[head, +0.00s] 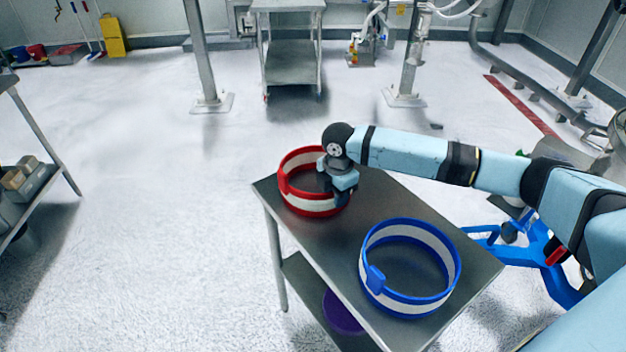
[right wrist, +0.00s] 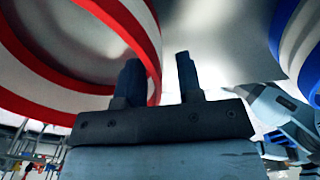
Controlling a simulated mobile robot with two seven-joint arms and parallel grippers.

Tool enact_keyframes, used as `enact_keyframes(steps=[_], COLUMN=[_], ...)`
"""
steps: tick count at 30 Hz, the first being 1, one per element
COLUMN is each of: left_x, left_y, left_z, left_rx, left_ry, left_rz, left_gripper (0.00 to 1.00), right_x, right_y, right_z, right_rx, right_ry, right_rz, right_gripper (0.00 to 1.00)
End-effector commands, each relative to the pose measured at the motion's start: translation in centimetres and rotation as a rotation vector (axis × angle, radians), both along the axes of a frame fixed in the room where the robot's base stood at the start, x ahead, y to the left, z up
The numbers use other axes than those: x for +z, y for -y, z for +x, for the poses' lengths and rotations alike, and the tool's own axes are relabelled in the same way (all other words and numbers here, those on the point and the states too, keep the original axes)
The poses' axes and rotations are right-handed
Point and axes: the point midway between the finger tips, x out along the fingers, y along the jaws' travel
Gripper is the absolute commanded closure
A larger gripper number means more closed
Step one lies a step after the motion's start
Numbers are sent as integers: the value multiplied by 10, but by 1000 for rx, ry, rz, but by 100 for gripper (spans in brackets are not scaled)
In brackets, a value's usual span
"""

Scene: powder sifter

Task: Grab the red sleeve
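The red sleeve (head: 284,184), a red ring with a white band, stands on the far left end of the metal table (head: 335,237). My right gripper (head: 343,196) is down at the right side of the sleeve's rim. In the right wrist view the two fingers (right wrist: 160,82) are apart. The red sleeve (right wrist: 135,38) curves behind the left finger, and its edge shows in the gap. I cannot tell whether its wall lies between the fingers or whether they touch it. My left gripper is not in view.
A blue sleeve (head: 455,258) with a white band stands nearer on the same table; it also shows in the right wrist view (right wrist: 290,30). A purple round item (head: 342,313) is on the lower shelf. A shelf rack (head: 50,143) stands at left. The floor between is clear.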

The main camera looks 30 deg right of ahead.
Motion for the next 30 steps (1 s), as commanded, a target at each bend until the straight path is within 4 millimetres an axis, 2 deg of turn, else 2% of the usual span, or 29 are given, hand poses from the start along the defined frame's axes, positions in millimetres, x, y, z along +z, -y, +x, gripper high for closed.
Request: enact_keyframes(steps=[4, 11, 15, 16, 30], left_x=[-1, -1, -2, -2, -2], left_y=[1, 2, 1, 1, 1], left_z=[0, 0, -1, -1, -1], left_rx=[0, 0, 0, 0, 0], left_ry=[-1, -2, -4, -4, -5], left_rz=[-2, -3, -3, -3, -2], left_gripper=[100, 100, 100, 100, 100], right_x=[-20, -23, -22, -22, -17], right_y=[0, 0, 0, 0, 0], right_z=[0, 0, 0, 0, 0], right_rx=[0, 1, 0, 0, 0], right_ry=[-1, 1, 1, 1, 2], right_rz=[0, 0, 0, 0, 0], right_gripper=[66, 66, 96, 100, 100])
